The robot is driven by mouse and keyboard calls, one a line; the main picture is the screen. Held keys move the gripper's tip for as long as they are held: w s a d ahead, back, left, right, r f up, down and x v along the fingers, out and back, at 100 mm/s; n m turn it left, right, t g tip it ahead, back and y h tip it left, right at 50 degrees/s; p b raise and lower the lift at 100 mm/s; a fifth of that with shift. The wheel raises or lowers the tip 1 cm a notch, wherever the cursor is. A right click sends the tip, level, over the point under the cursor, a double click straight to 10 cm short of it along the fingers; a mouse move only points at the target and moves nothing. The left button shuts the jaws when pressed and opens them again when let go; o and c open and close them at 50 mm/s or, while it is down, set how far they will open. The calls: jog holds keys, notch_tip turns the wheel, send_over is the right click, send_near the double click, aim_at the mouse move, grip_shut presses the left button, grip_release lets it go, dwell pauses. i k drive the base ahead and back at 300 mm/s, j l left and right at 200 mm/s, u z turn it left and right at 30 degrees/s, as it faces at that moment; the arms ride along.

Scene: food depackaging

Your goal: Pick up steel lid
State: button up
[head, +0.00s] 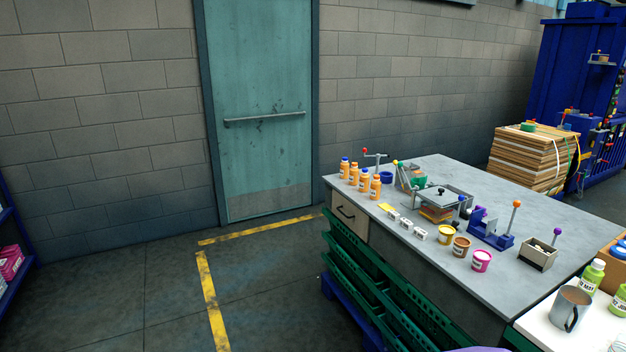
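A flat grey metal plate with a small dark knob, which looks like the steel lid (425,195), lies near the middle of the grey worktable (480,185). It seems to rest over a box-like holder with brown material under it. It is small in the head view, so I cannot tell how it is seated. My gripper is not in view.
Several orange bottles (364,181) stand at the table's left end. Yellow (446,235), brown (461,247) and pink (482,261) tubs line the front edge. A blue device (490,233) with upright levers stands right of the plate. A grey mug (569,309) is at the lower right.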

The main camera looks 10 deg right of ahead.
aim_at(438, 194)
jog(key=i+j+z, duration=0.1)
jog(key=i+z, duration=0.35)
jog(key=i+j+z, duration=0.2)
jog(key=z, duration=0.25)
jog(key=i+j+z, duration=0.3)
jog(key=z, duration=0.15)
jog(key=i+j+z, duration=0.25)
jog(key=j+z, duration=0.2)
jog(key=i+j+z, duration=0.15)
jog(key=j+z, duration=0.25)
jog(key=j, duration=0.15)
jog(key=i+j+z, duration=0.1)
jog(key=j+z, duration=0.3)
jog(key=j, duration=0.2)
jog(key=j+z, duration=0.4)
jog(key=j, duration=0.2)
jog(key=k+j+z, duration=0.1)
jog(key=j+z, duration=0.3)
jog(key=j, duration=0.2)
